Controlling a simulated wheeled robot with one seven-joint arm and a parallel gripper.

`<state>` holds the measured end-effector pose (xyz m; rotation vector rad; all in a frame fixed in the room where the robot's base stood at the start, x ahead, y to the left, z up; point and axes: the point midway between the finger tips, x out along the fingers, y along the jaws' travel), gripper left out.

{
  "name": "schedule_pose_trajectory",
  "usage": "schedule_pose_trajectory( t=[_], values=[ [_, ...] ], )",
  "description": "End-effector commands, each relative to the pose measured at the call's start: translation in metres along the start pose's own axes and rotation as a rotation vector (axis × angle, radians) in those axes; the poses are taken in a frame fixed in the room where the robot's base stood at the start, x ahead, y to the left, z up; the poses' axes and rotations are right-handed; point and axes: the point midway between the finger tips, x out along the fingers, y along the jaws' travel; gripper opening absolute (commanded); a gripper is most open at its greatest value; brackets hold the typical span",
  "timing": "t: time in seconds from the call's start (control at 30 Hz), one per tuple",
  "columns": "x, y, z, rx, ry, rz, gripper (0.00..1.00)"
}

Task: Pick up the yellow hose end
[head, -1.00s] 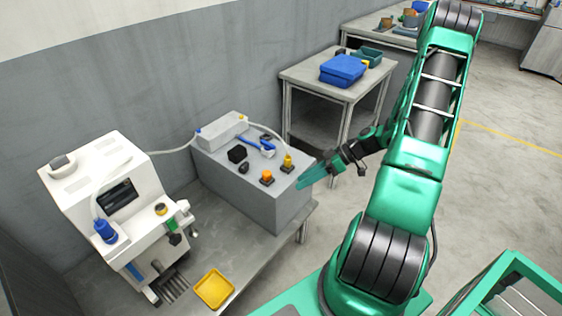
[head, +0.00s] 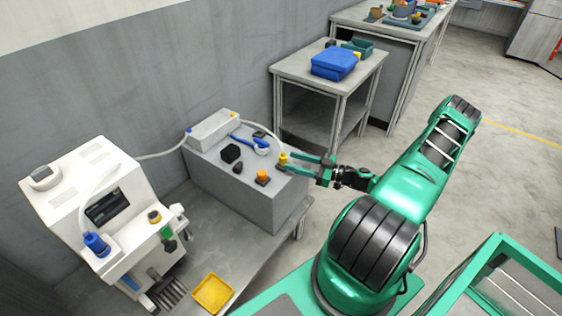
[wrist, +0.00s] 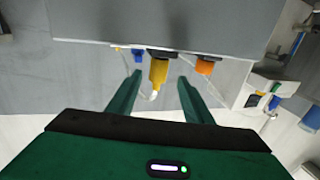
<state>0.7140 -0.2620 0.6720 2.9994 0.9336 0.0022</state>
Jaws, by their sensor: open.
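The yellow hose end (head: 283,157) stands at the right edge of the grey block, and a pale hose runs from it toward the back. My gripper (head: 291,163) is open at the hose end, reaching in from the right, with its green fingertips close to it. In the wrist view, the yellow hose end (wrist: 158,71) shows between the tips of my open gripper (wrist: 160,79). No finger visibly presses on it. Its far end meets a dark base on the block.
An orange fitting (head: 262,176) on a dark base stands close by on the grey block (head: 235,192), and also shows in the wrist view (wrist: 205,67). A white machine (head: 85,200) and yellow tray (head: 212,293) are at left.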

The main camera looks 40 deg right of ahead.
Motion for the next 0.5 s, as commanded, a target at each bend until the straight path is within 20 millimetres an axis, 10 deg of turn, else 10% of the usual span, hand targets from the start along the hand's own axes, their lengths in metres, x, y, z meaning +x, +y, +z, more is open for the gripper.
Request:
schedule_pose_trajectory(
  t=[0.5],
  values=[
    [0.058,-0.001,0.0,0.0,-0.001,-0.009,0.46]
  ],
)
